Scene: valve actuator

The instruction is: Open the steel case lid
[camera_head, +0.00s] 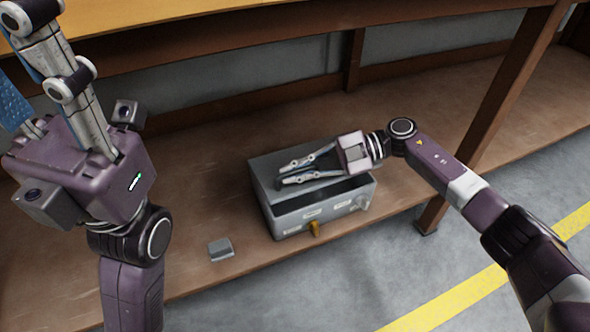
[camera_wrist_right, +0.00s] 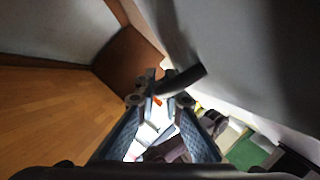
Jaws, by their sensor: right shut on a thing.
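The grey steel case (camera_head: 290,222) stands on the brown shelf, with pale labels and a brass-coloured latch (camera_head: 314,229) on its front. A dark gap shows behind its front wall, under a grey lid panel (camera_head: 262,172) that looks partly raised. My right gripper (camera_head: 284,176) lies across the case top, fingers pointing left. In the right wrist view, its fingers (camera_wrist_right: 160,98) meet at a dark bar (camera_wrist_right: 184,80) beside a large grey surface; the bar looks like the lid's handle. My left gripper (camera_head: 17,60) is at upper left, fingers spread, empty and away from the case.
A small grey block (camera_head: 221,249) lies on the shelf (camera_head: 180,215) left of the case. A brown post (camera_head: 500,95) stands at the right, and an upper board (camera_head: 270,35) runs overhead behind. A yellow line (camera_head: 450,300) marks the grey floor in front.

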